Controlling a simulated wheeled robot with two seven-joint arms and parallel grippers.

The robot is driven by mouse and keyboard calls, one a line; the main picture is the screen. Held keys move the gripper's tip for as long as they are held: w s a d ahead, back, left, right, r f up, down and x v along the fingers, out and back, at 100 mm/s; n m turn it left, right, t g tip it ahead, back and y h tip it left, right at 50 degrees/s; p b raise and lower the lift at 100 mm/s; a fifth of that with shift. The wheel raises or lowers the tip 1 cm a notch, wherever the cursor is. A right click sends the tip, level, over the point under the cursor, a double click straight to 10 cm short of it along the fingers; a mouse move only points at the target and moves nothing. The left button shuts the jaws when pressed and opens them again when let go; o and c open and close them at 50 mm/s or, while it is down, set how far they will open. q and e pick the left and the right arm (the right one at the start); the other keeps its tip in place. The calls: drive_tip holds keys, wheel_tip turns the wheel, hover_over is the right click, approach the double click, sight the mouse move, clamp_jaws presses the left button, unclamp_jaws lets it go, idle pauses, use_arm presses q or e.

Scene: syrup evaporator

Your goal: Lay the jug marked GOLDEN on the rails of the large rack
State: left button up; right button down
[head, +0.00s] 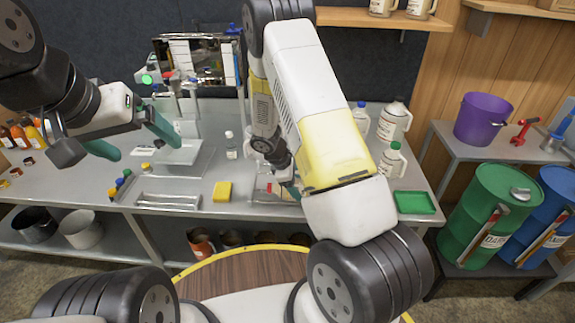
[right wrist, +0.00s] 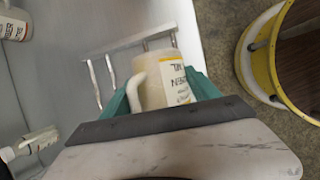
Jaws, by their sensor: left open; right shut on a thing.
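My right gripper (right wrist: 163,92) is shut on a cream jug (right wrist: 172,72) with a pale handle, between its teal fingers in the right wrist view. The jug's label is only partly readable, its first line seeming to end in "DEN". In the head view my right arm mostly hides this gripper and the jug. A metal rack with rails (right wrist: 94,82) lies just beyond the jug in the wrist view. In the head view, rails (head: 168,201) show at the bench's front edge, left of the yellow sponge. My left gripper (head: 148,149) is open and empty above the bench's left part.
A yellow sponge (head: 222,192) and small colour-capped bottles (head: 120,183) flank the rails. More jugs (head: 394,122) stand at the bench's right, behind a green tray (head: 414,203). A purple bucket (head: 482,118) and green drum (head: 488,215) stand further right.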

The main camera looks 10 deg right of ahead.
drive_tip(key=shift+c, duration=0.4)
unclamp_jaws()
drive_tip(key=shift+c, duration=1.2)
drive_tip(key=shift+r, duration=0.1)
drive_tip(key=shift+v, duration=3.95)
drive_tip(key=shift+r, duration=2.5)
